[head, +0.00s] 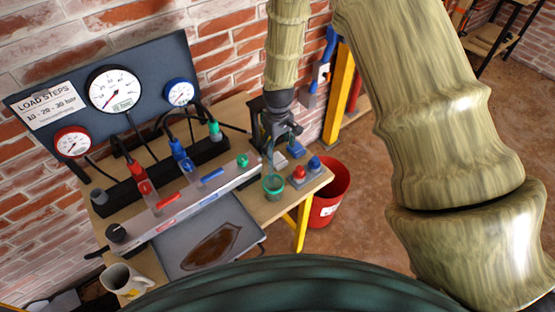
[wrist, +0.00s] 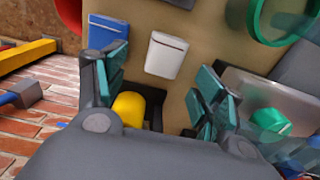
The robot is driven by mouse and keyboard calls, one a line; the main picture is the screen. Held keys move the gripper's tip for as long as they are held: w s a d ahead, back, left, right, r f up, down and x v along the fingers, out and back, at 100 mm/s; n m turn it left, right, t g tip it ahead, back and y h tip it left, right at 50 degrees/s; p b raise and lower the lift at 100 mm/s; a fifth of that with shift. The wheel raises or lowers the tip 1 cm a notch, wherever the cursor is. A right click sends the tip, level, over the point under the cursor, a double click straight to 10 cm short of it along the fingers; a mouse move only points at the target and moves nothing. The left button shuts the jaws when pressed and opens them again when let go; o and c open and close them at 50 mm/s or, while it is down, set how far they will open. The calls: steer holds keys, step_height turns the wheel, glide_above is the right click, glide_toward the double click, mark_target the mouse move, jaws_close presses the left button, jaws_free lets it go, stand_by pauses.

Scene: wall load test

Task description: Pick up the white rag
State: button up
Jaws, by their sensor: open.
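The white rag (wrist: 166,55) is a small folded pad lying flat on the wooden bench top. In the wrist view it is just beyond the fingertips, roughly centred between them. In the head view the white rag (head: 296,151) shows as a small pale patch under my gripper, partly hidden by it. My gripper (wrist: 160,78) is open, with teal finger pads apart and nothing held. In the head view my gripper (head: 283,143) points down over the right end of the bench.
A blue folded rag (wrist: 108,32) lies left of the white one. A yellow thing (wrist: 130,108) shows between the finger bases. A green ring-shaped thing (wrist: 280,20) is at right. Red and blue knobs (head: 306,168) stand nearby. A red bucket (head: 326,195) stands on the floor.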

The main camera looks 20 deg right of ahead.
mark_target(278, 159)
steer(key=shift+s+f, duration=0.2)
step_height(278, 159, down, 2)
steer(key=shift+s+a+f+p, duration=0.15)
steer(key=shift+p, duration=0.8)
steer(key=shift+f+p, duration=0.35)
steer(key=shift+f, duration=0.95)
steer(key=c, duration=0.9)
